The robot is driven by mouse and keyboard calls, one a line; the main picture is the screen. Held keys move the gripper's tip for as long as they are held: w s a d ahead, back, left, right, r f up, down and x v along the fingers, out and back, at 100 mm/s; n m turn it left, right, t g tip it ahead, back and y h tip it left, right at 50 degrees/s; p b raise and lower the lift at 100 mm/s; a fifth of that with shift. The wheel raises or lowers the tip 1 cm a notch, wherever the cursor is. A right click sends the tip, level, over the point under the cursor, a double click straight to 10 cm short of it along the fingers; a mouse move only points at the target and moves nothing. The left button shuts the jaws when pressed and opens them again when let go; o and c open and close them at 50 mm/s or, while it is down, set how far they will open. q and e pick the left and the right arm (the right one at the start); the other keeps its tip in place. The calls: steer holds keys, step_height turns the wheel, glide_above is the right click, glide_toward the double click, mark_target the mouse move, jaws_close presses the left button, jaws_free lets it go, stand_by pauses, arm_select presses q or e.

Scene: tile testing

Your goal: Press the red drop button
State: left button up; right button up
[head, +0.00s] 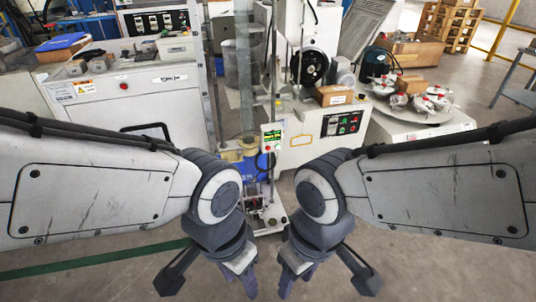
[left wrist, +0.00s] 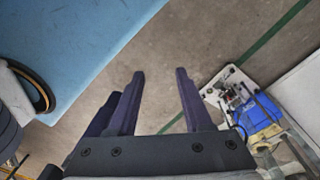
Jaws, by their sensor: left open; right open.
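A slim drop-test rig stands ahead in the middle of the head view, with a small white control box (head: 271,138) with a green display on its column. A tiny red spot shows on the box, too small to tell whether it is the drop button. My left gripper (head: 252,290) is open and empty, low in front of the rig. In the left wrist view its fingers (left wrist: 160,75) point over bare floor, with the rig's base (left wrist: 232,90) to their right. My right gripper (head: 284,288) is open and empty, beside the left one and apart from the rig.
A cabinet at left has a red button (head: 123,86). The machine behind the rig has a button panel (head: 342,124). A round table (head: 415,117) with red-topped fixtures stands at right. A blue surface (left wrist: 75,40) lies upper left in the left wrist view. Floor in front is clear.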

stand_by(0.4)
arm_select(q)
jaws_close()
stand_by(1.6)
